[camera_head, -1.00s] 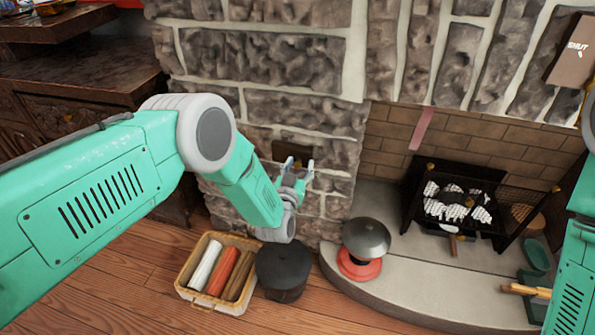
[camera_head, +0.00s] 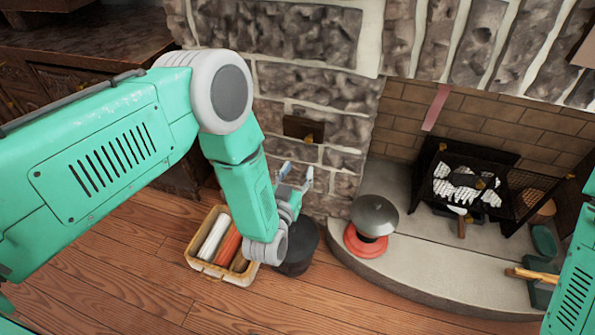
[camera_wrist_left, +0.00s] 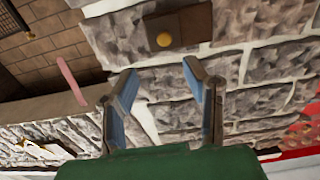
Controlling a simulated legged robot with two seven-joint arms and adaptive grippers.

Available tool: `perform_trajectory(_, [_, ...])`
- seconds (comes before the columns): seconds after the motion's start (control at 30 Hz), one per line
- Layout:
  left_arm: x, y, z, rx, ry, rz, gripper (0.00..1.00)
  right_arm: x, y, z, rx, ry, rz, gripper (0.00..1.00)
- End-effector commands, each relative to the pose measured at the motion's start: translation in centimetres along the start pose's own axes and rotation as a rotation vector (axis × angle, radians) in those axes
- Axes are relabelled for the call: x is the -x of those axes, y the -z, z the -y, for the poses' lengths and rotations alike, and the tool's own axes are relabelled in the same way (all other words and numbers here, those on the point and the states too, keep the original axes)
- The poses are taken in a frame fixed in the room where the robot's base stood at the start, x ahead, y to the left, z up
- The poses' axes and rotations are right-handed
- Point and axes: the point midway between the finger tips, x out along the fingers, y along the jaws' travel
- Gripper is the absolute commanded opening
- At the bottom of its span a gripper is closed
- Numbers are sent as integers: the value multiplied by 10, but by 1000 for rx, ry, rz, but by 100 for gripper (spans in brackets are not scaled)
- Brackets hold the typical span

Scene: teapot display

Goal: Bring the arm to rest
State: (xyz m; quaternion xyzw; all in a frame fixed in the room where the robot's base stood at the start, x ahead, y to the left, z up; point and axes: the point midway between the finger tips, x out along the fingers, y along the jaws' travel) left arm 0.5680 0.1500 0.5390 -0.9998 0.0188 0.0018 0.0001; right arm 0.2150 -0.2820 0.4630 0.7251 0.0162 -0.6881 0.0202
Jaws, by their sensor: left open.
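My left arm comes in from the left in the head view and bends down at a grey joint. My left gripper (camera_head: 295,177) is in front of the stone wall, above the dark pot. In the left wrist view the gripper (camera_wrist_left: 160,82) is open, with its two fingers apart and nothing between them. Behind the fingers is the stone wall with a brown plate and brass knob (camera_wrist_left: 164,40). Part of my right arm shows at the right edge of the head view; its gripper is not visible.
A basket (camera_head: 208,268) with rolls stands on the wood floor, beside a dark pot (camera_head: 300,255). A grey-domed object on a red base (camera_head: 366,242) stands on the hearth (camera_head: 420,265). A grate with white logs (camera_head: 465,187) sits in the fireplace. Floor at the lower left is clear.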

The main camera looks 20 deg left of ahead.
Motion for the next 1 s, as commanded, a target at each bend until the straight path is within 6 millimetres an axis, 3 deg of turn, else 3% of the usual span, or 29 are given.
perform_trajectory(0.3, [1,-1,1,-1,-2,9,40,-1,2,0,0,0,2,44])
perform_trajectory(0.37, [5,-8,3,-5,-10,48,40,-1,2,0,0,0,2,44])
perform_trajectory(0.47, [27,-31,15,-17,-38,214,40,-1,1,0,0,0,3,44])
perform_trajectory(0.57, [76,-65,35,-31,-68,483,40,-1,1,0,0,0,3,44])
perform_trajectory(0.7, [168,-95,68,-37,-73,872,40,-1,1,0,0,0,3,44])
perform_trajectory(0.83, [242,-98,91,-34,-55,1136,40,-1,1,0,0,0,3,44])
perform_trajectory(1.0, [322,-86,111,-24,-22,1400,40,-1,1,0,0,0,3,44])
